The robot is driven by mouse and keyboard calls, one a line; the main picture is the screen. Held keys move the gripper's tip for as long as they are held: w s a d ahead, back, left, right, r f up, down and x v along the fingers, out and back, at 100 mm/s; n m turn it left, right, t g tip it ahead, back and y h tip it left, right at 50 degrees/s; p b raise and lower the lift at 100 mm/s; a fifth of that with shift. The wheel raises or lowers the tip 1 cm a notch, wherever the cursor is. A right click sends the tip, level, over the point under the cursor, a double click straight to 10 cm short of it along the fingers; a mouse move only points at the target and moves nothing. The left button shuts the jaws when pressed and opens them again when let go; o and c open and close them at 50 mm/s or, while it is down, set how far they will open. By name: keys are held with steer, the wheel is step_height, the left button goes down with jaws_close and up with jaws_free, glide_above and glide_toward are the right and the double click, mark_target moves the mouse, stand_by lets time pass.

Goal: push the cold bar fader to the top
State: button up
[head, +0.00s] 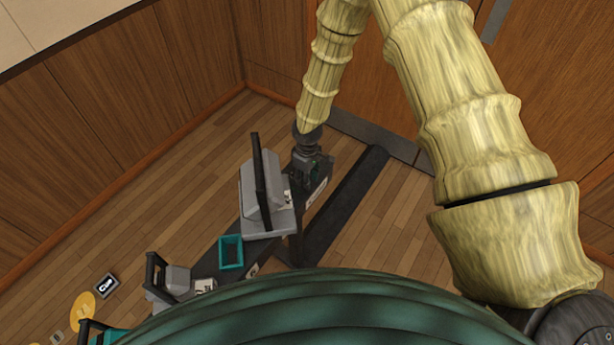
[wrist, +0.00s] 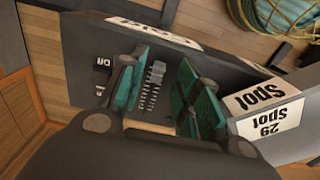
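My gripper (wrist: 162,92) is open, its two teal-padded fingers standing apart over a dark panel (wrist: 88,40). Between the fingers shows a dark grey ridged piece with a row of pale tick marks (wrist: 150,88), which looks like a fader and its scale. I cannot tell whether either finger touches it. A white label (wrist: 153,31), upside down and hard to read, lies at the panel's far edge. In the head view my gripper (head: 310,168) is low over the far end of the long dark console; the fader is too small to make out there.
White labels (wrist: 262,97) reading "Spot" and "29 Spot" sit on a grey block right of my gripper. In the head view a grey monitor-like unit (head: 262,195) stands close left of my gripper, with a teal tray (head: 231,252) nearer. Wooden walls stand behind.

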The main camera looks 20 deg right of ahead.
steer(key=shift+w+f, duration=0.35)
steer(key=shift+f, duration=0.25)
steer(key=shift+s+r, duration=0.25)
steer(key=shift+c, duration=0.5)
steer(key=shift+w+f, duration=0.1)
steer(key=shift+f, duration=0.05)
jaws_close()
